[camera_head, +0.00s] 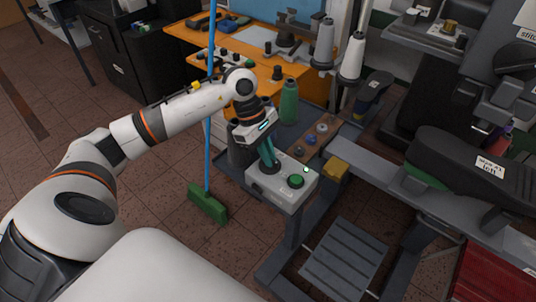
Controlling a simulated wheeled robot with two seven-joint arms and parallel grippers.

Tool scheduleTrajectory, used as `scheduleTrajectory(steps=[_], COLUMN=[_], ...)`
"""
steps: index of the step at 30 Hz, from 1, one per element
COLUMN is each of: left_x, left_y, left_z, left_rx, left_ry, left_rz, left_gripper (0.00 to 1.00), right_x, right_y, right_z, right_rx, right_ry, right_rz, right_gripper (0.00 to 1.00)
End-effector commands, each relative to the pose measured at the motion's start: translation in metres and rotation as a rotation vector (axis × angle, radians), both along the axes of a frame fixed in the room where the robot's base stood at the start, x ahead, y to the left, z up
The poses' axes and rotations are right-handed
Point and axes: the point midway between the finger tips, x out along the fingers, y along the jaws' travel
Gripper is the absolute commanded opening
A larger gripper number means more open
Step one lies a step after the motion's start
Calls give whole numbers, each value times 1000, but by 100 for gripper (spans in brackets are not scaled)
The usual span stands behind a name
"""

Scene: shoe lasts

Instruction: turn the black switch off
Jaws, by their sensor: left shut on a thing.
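A light grey control box (279,195) sits on a dark shelf of the machine, in the middle of the head view. On its top are a green button (296,181), a small lit green lamp (306,169) and a black switch (269,168) at the left. My left gripper (268,160) comes down from above, with its teal fingers closed at the black switch. The fingers hide part of the switch, so its exact setting cannot be told. My right gripper is not in view.
A green broom (208,203) with a blue handle stands left of the box. An orange workbench (262,70) stands behind.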

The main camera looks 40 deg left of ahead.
Motion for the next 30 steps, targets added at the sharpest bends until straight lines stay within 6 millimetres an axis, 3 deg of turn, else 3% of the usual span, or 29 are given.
scheduleTrajectory(steps=[30], left_x=[-4], left_y=[-2], left_z=[-3], left_rx=[-1], left_ry=[-6], left_rz=[898], left_gripper=[0], right_x=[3], right_y=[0], right_z=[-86], right_rx=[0], right_ry=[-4], right_rz=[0], right_gripper=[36])
